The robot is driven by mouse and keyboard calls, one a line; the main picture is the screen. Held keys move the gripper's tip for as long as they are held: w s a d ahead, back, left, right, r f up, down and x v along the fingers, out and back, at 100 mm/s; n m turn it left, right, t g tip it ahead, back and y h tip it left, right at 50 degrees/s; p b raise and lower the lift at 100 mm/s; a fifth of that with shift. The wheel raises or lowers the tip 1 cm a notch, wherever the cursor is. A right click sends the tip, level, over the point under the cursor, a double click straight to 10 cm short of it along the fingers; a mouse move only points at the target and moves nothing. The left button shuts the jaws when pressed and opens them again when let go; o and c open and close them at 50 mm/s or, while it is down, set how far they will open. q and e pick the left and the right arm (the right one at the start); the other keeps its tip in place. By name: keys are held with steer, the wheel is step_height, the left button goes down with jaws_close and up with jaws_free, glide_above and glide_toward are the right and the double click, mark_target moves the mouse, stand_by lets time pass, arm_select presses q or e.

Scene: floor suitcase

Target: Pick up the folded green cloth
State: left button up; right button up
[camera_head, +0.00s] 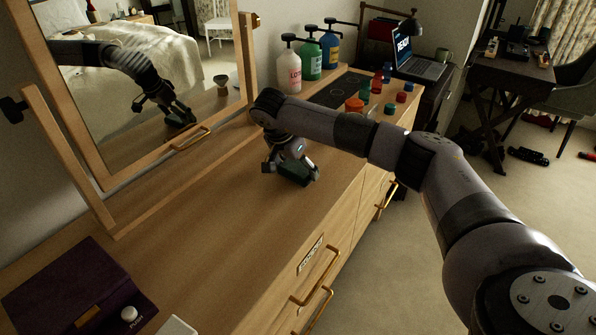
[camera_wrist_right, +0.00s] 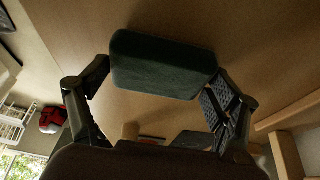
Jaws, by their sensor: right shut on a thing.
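The folded green cloth (camera_wrist_right: 163,64) is a dark green, thick rounded block in the right wrist view, lying across between the two fingers of my right gripper (camera_wrist_right: 158,82). One finger meets its left end and the other its right end. In the head view the right gripper (camera_head: 291,169) points down over the wooden dresser top, with the dark cloth (camera_head: 295,174) between its fingers. The cloth is at or just above the dresser top; I cannot tell whether it touches. My left gripper is out of view.
A mirror (camera_head: 150,75) stands along the dresser's (camera_head: 200,235) back and reflects my arm. Several pump bottles (camera_head: 310,58), a dark tray (camera_head: 340,90) and small coloured jars (camera_head: 388,108) stand beyond the gripper. A purple box (camera_head: 65,285) lies front left. The dresser's middle is clear.

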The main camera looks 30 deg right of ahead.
mark_target(297, 168)
steer(key=shift+c, duration=1.3)
step_height(297, 168, up, 20)
